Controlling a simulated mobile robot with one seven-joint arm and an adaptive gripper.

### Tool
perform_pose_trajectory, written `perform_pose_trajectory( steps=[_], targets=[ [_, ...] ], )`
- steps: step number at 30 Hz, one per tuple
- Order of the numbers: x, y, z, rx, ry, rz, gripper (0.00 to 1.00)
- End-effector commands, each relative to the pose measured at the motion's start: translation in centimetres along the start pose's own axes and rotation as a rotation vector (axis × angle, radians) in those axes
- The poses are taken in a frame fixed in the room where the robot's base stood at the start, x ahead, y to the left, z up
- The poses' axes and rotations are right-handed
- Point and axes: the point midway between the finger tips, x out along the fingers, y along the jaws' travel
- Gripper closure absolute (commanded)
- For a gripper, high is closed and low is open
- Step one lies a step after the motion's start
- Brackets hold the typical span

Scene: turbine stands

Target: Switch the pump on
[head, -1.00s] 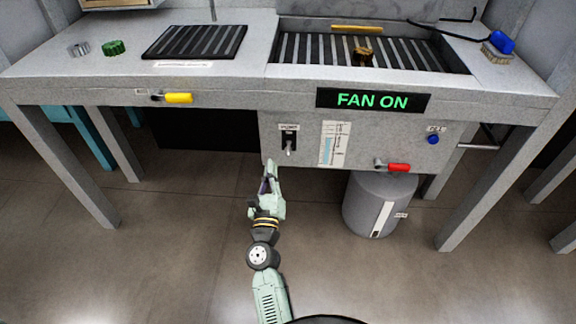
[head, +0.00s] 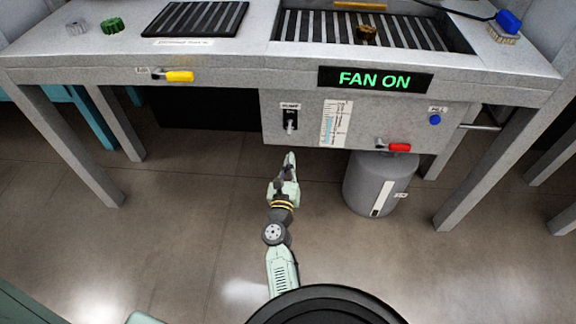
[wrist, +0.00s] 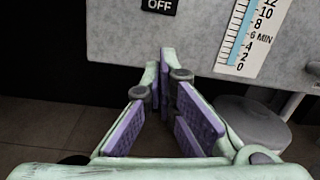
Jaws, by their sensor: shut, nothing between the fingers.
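The pump switch (head: 289,119) is a black plate with a pale lever on the grey front panel, under a small label too small to read surely. Its lever hangs downward in the head view. In the wrist view the lower edge of the black plate (wrist: 160,6) shows the word OFF; the lever is out of that frame. My gripper (head: 290,156) is shut and empty, below the switch and apart from it in the head view. Its fingers also show in the wrist view (wrist: 159,66), close together at the tips.
A gauge strip (head: 336,124), a red-handled valve (head: 398,148) and a blue button (head: 435,120) share the panel. A yellow handle (head: 179,76) is on the bench front at left. The FAN ON display (head: 375,79) is above. A grey tank (head: 367,185) stands below right.

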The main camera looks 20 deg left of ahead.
Motion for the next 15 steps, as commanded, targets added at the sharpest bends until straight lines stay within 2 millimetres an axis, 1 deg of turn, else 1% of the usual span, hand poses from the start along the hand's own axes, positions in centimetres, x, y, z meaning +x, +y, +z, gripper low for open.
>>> perform_pose_trajectory(
  steps=[1,3,6,8,9,15],
  targets=[
    [1.3,0.0,0.4,0.001,-0.003,0.000,1.00],
    [2.9,0.0,0.3,0.002,-0.003,-0.001,1.00],
    [5.0,0.0,0.2,0.001,-0.003,0.000,1.00],
    [6.1,0.0,0.4,0.001,-0.002,0.000,1.00],
    [5.4,0.0,1.6,0.001,0.000,0.003,1.00],
    [4.6,0.0,3.5,0.001,0.000,0.001,1.00]
  ],
)
